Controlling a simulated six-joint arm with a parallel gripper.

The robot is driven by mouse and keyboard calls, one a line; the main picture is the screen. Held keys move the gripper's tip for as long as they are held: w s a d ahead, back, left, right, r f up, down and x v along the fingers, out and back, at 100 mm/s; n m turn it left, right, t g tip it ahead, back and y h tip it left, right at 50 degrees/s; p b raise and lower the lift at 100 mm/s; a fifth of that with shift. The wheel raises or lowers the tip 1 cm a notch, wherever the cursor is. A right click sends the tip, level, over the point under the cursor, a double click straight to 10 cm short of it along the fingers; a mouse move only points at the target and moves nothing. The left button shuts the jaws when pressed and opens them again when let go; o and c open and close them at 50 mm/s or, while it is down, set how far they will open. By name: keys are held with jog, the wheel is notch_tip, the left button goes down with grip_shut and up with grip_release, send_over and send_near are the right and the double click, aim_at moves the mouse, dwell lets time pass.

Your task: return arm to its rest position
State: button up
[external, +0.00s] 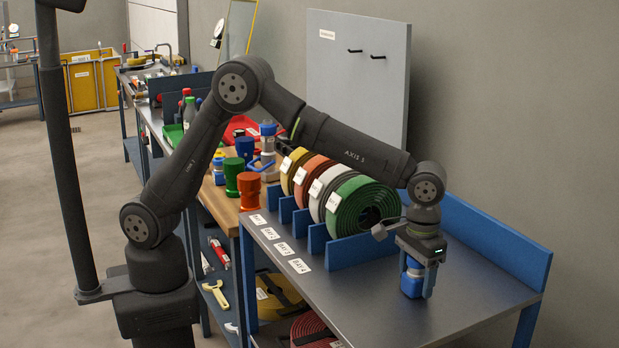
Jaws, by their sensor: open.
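My arm reaches over the grey metal table (400,315), bent down at the wrist. My gripper (417,286) points downward at the right part of this table, just right of the green coil. It is open. A small blue object with a pale band (411,281) is at its fingers, low over or on the tabletop. The fingers partly hide it, and I cannot tell whether they touch it.
Green (347,212), white (318,190), orange (303,176) and yellow (288,165) coils stand between blue dividers beside my forearm. A blue rail (497,240) edges the table's back. A grey panel (357,85) rises behind. The front right tabletop is clear.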

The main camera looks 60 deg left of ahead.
notch_tip(320, 180, up, 5)
jog(key=shift+f, duration=0.2)
jog(key=s+d+r, duration=0.4)
jog(key=s+r, duration=0.3)
jog(key=s, duration=0.4)
notch_tip(320, 180, up, 10)
jog(key=w+a+n, duration=0.2)
jog(key=w+a, duration=0.2)
jog(key=a, duration=0.4)
jog(key=w+a+n, duration=0.3)
jog(key=w+a, duration=0.2)
jog(key=a, duration=0.3)
jog(key=w+a+r+n, duration=0.1)
jog(key=w+a+n, duration=0.1)
jog(key=w+a, duration=0.3)
jog(key=shift+w+a, duration=0.2)
jog(key=shift+a, duration=1.5)
jog(key=shift+w+a+n, duration=0.2)
jog(key=shift+a+n, duration=0.2)
jog(key=shift+a, duration=0.2)
jog(key=shift+o, duration=0.5)
